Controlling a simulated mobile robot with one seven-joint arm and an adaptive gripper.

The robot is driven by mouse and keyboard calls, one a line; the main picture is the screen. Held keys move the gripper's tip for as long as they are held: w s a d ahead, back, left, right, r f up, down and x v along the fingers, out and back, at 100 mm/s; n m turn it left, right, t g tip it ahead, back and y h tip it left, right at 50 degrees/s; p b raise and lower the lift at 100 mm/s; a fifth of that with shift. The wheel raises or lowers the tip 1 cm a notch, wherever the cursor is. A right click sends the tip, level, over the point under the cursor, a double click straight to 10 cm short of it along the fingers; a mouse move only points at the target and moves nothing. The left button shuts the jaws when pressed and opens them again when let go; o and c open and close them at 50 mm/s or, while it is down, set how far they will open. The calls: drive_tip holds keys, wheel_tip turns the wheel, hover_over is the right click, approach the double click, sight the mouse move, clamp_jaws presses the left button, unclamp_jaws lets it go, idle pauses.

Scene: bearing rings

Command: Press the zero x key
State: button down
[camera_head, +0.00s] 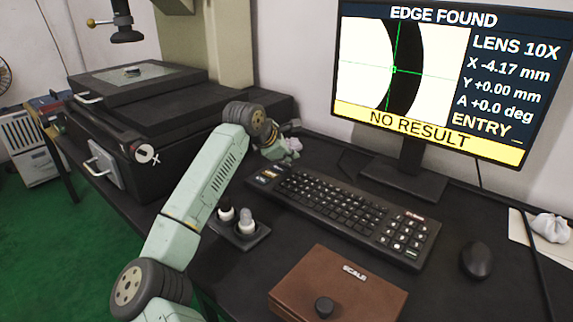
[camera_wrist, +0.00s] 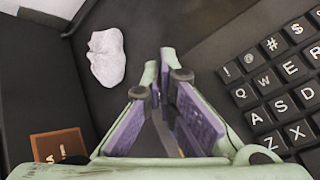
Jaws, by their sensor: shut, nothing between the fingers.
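The black keyboard (camera_head: 340,205) lies on the desk. At its left end is a small group of keys (camera_head: 268,174) with orange and blue marks; their labels are too small to read, so I cannot tell which is zero x. My gripper (camera_head: 284,150) is shut and empty beside the keyboard's far left corner, partly hidden by my wrist. In the wrist view its purple-padded fingers (camera_wrist: 160,72) point over dark surface, with the letter keys (camera_wrist: 280,85) to the right. A brown square (camera_wrist: 60,146) with a pale mark is partly cut off at lower left; I cannot tell what it is.
The monitor (camera_head: 430,80) reads "EDGE FOUND", "NO RESULT" and X -4.17 mm. A crumpled white piece (camera_wrist: 106,56) lies near my gripper. A holder with two knobs (camera_head: 240,232), a brown SCALE box (camera_head: 338,285) and a mouse (camera_head: 477,260) surround the keyboard. The measuring machine (camera_head: 130,150) stands left.

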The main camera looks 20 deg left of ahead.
sight(288, 164)
drive_tip(key=shift+f, duration=0.2)
drive_tip(key=shift+r, duration=0.1)
idle(0.4)
drive_tip(key=shift+r+p, duration=0.3)
drive_tip(key=shift+r, duration=0.35)
drive_tip(key=shift+r, duration=0.1)
drive_tip(key=shift+r+p, duration=1.45)
drive_tip(key=shift+r, duration=0.95)
